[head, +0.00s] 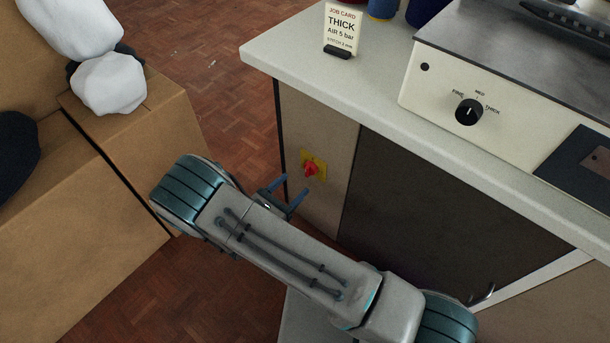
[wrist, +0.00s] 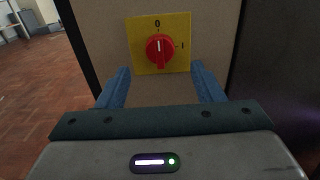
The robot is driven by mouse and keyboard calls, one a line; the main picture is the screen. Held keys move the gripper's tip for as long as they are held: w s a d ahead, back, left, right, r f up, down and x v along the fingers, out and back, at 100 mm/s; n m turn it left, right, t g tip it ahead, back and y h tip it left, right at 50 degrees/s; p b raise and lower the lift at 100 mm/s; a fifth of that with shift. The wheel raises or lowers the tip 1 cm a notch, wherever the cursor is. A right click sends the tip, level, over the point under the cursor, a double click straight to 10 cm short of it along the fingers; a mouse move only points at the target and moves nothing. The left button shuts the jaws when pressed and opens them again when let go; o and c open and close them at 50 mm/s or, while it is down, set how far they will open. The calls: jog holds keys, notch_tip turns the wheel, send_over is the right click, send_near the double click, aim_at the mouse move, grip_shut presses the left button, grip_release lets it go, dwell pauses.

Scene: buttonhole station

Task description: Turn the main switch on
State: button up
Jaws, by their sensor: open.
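The main switch is a red rotary knob (head: 311,169) on a yellow plate (head: 320,163), set on the side panel of the cabinet. In the wrist view the red knob (wrist: 159,48) is near the top middle, on the yellow plate (wrist: 181,62) marked 0 at the top and I at the right. Its pale pointer line is upright, toward the 0. My gripper (wrist: 160,82) is open and empty, its two blue fingers apart below and on either side of the knob. In the head view my gripper (head: 291,186) is just left of the switch, apart from it.
A worktop (head: 290,45) overhangs the cabinet above the switch. On it stand a job card (head: 342,28) reading THICK, AIR 5 bar, and a machine with a black dial (head: 469,111). Cardboard boxes (head: 130,150) stand at the left. Wooden floor (head: 215,60) lies between.

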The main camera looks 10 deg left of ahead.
aim_at(306, 173)
jog(key=b+x, duration=0.1)
jog(key=x, duration=0.5)
jog(key=shift+w+d, duration=0.1)
jog(key=shift+w, duration=0.1)
jog(key=c, duration=1)
